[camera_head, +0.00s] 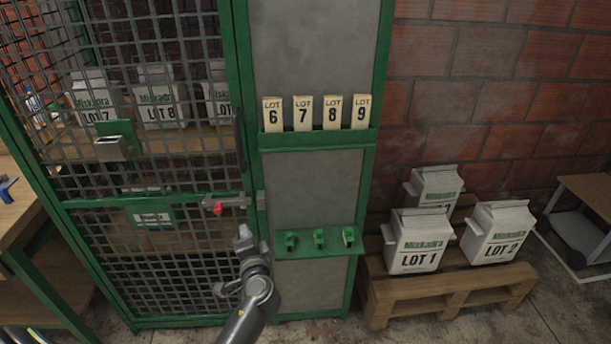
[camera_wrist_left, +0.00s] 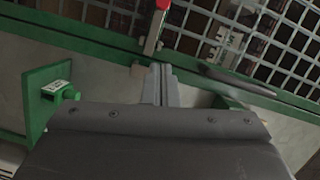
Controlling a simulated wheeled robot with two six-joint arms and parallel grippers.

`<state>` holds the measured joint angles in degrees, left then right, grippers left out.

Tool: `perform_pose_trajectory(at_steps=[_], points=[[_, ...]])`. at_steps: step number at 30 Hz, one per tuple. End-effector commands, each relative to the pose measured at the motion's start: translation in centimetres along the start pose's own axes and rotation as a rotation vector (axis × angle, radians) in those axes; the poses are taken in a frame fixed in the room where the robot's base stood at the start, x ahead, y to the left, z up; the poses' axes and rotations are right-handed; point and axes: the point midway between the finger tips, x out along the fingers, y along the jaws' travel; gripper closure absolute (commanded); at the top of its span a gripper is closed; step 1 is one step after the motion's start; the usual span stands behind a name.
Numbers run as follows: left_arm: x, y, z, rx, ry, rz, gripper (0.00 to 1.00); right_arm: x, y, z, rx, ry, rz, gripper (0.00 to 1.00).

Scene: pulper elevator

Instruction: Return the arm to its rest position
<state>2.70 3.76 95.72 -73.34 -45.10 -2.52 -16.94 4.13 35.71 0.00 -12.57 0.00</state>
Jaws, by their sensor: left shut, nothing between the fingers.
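My left gripper (camera_head: 244,236) is raised in front of the green-framed mesh cage, just below the latch with a red part (camera_head: 217,207). Its fingers are closed together and empty. In the left wrist view the shut fingers (camera_wrist_left: 160,82) point toward the red latch part (camera_wrist_left: 154,30), with a small gap between them. The mesh door (camera_head: 150,150) looks closed, with the latch bar lying across its edge to the green post. My right gripper is in neither view.
Lot cards (camera_head: 302,113) stand on a green ledge. A green shelf with knobs (camera_head: 319,242) juts out right of my gripper. A pallet (camera_head: 385,290) with Lot sacks (camera_head: 418,240) stands at right, a wooden table (camera_head: 20,215) at left. Bare floor lies in front.

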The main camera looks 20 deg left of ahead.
Motion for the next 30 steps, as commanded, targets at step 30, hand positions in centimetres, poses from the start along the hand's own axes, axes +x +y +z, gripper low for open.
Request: perform_pose_trajectory(at_steps=[30], points=[[-27.9,38.8,28.1,-0.402,-0.481,1.140,1.00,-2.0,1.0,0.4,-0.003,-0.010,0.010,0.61]])
